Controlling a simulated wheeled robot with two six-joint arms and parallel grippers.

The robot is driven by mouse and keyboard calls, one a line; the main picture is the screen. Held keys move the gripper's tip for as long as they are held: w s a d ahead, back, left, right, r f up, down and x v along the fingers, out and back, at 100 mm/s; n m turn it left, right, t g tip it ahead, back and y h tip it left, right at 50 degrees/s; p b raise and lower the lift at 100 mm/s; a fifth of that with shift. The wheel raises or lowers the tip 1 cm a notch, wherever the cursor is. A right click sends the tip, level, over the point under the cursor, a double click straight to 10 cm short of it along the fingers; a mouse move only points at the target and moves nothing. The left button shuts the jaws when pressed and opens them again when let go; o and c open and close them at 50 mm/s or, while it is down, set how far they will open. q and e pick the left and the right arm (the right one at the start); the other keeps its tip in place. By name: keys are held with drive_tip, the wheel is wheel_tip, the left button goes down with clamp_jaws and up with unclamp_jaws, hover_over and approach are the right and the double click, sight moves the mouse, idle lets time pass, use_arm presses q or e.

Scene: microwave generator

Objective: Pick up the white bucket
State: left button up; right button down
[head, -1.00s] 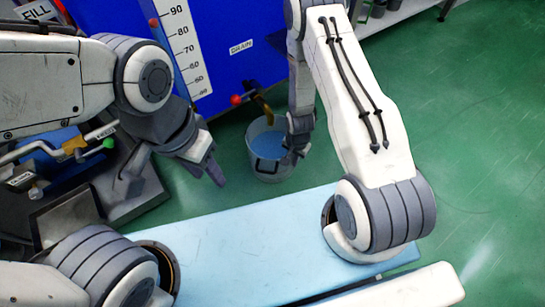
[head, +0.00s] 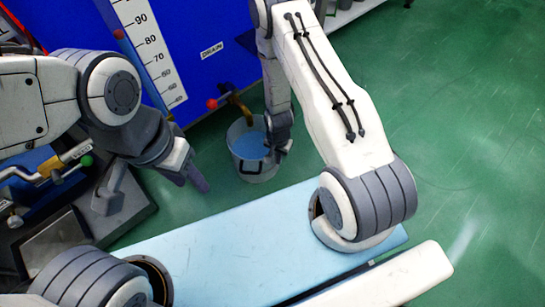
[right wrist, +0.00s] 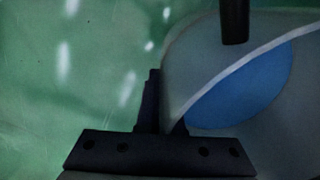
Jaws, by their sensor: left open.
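The white bucket (head: 243,165) looks greyish, stands upright on the green floor in front of the blue machine, and holds blue liquid. It also shows in the right wrist view (right wrist: 285,140), with its pale rim running diagonally. My right gripper (head: 280,150) reaches down at the bucket's right side, by the rim. In the right wrist view a dark finger stands beside the bucket wall; the other finger is hard to make out, so I cannot tell whether the jaws grip the wall. My left gripper (head: 190,176) is open and empty, left of the bucket.
The blue machine (head: 200,70) has a drain spout (head: 238,97) with a red knob (head: 211,104) just above the bucket. Grey equipment with a yellow-handled valve (head: 75,153) stands at left. Green floor (head: 470,130) is free at right.

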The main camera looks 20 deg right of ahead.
drive_tip(key=shift+w+r, duration=0.1)
drive_tip(key=shift+r, duration=0.15)
